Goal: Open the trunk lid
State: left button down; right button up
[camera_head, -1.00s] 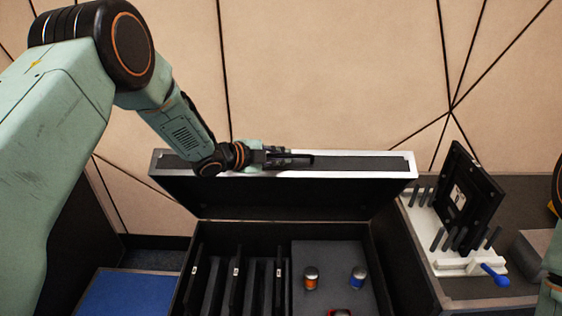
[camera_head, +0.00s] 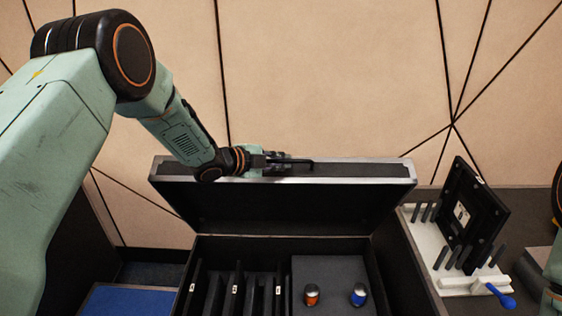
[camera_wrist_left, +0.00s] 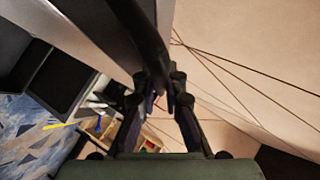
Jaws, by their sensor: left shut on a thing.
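The black trunk (camera_head: 375,272) with metal edging stands open, its lid (camera_head: 280,207) raised at the back and the dark inner face toward me. My left gripper (camera_head: 290,164) is at the lid's upper edge, shut on a dark bar that looks like the lid handle (camera_head: 305,161). In the left wrist view the dark bar (camera_wrist_left: 140,32) runs down between the fingers (camera_wrist_left: 160,105). The grip itself is partly hidden in both views. A piece of my right arm shows at the right edge of the head view; its gripper is out of view.
Inside the trunk are black dividers (camera_head: 236,285), an orange-banded can (camera_head: 312,295) and a blue-banded can (camera_head: 359,294). A white rack (camera_head: 430,250) with a black panel (camera_head: 470,212) stands at right. A panelled wall (camera_head: 330,80) rises behind the lid.

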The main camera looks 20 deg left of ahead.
pick_arm(q)
jog(key=c, duration=1.4)
grip_release()
jog(key=shift+s, duration=0.1)
jog(key=v, duration=1.2)
jog(key=shift+a, duration=0.1)
